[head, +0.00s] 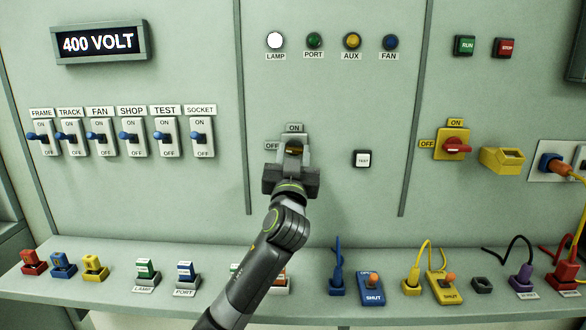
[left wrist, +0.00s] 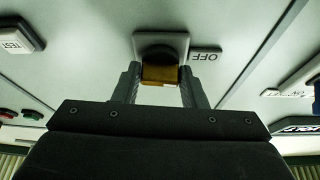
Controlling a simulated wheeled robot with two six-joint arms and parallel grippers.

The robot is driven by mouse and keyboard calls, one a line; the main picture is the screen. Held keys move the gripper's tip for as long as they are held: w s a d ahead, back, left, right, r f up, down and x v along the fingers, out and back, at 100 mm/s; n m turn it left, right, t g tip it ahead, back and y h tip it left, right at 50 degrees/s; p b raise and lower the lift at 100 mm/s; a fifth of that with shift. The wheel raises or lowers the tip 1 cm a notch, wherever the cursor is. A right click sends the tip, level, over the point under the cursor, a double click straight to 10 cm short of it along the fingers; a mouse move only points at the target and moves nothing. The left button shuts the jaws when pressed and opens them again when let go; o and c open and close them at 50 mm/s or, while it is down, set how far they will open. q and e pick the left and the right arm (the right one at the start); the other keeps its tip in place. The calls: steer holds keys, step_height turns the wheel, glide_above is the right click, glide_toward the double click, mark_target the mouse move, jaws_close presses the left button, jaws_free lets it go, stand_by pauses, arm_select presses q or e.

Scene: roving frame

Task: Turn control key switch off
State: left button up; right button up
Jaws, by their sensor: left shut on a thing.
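The control key switch (head: 293,130) is on the middle panel, with an ON label above it and an OFF label to its left. My left gripper (head: 292,160) is in front of it and hides most of it. In the left wrist view its square plate (left wrist: 178,42) shows with the OFF label beside it. There my left gripper (left wrist: 160,84) is shut on the brownish-yellow key (left wrist: 160,74), one finger on each side. The key's exact angle is hard to tell. My right gripper is not in view.
A TEST button (head: 362,158) is just right of the gripper. A row of blue-levered switches (head: 100,138) is on the left panel. A yellow and red rotary switch (head: 453,144) is on the right. A shelf (head: 120,290) below carries plugs and connectors.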

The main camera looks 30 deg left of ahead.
arm_select(q)
steer(key=shift+f+n+g+y+b, duration=0.2)
steer(key=shift+n+g+y+b, duration=0.15)
steer(key=shift+n, duration=0.35)
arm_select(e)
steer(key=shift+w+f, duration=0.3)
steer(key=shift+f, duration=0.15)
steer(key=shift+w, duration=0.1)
arm_select(q)
steer(key=shift+r, duration=0.1)
steer(key=o, duration=1)
steer(key=shift+c, duration=0.2)
steer(key=shift+d, duration=0.1)
steer(key=b+v, duration=0.3)
steer(key=v, duration=1.4)
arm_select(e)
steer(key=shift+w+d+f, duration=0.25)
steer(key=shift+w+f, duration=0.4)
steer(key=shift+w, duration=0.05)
